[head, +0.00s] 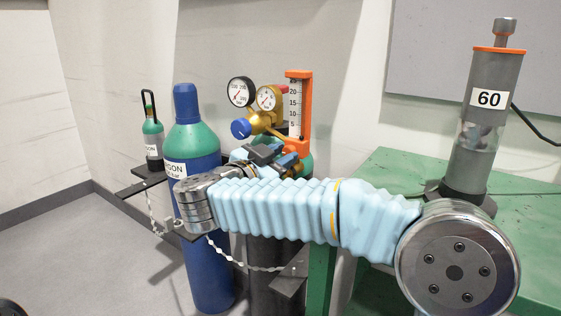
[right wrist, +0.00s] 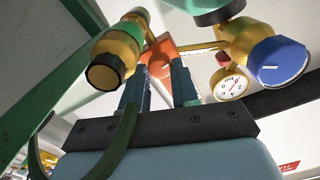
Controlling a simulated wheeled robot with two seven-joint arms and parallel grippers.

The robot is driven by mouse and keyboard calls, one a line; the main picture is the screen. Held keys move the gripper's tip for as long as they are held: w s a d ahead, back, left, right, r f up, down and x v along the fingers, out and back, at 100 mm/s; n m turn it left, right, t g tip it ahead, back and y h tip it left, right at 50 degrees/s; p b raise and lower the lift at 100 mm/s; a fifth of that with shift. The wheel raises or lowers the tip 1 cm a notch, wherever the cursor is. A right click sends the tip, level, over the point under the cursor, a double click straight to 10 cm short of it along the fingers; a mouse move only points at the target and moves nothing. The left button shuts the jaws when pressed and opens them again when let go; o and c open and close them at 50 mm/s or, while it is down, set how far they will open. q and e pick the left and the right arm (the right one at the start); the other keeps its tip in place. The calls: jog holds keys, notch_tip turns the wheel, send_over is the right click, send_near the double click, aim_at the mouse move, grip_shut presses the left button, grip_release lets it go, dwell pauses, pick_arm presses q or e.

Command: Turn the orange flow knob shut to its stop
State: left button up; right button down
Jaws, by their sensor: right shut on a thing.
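The orange flow knob (right wrist: 158,62) shows between my right gripper's fingertips in the right wrist view. The right gripper (right wrist: 160,82) is shut on it, one dark blue-grey finger at each side. In the head view my right gripper (head: 278,155) is just below the brass regulator (head: 264,121) and the orange-framed flow scale (head: 295,105). The knob is hidden there by the gripper. The knob's turn angle and the flow float cannot be made out. My left gripper is not in view.
A blue regulator knob (head: 241,128) and two gauges (head: 241,92) sit close to the gripper. A blue cylinder with a green shoulder (head: 194,140) stands at left, with chains and brackets.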

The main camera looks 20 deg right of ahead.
jog(key=shift+f+m, duration=0.1)
jog(key=shift+m, duration=0.4)
jog(key=c, duration=0.8)
grip_release()
jog(key=shift+c, duration=0.2)
jog(key=b+v, duration=0.1)
jog(key=v, duration=1.2)
jog(key=shift+s+a, duration=0.25)
jog(key=shift+a, duration=0.05)
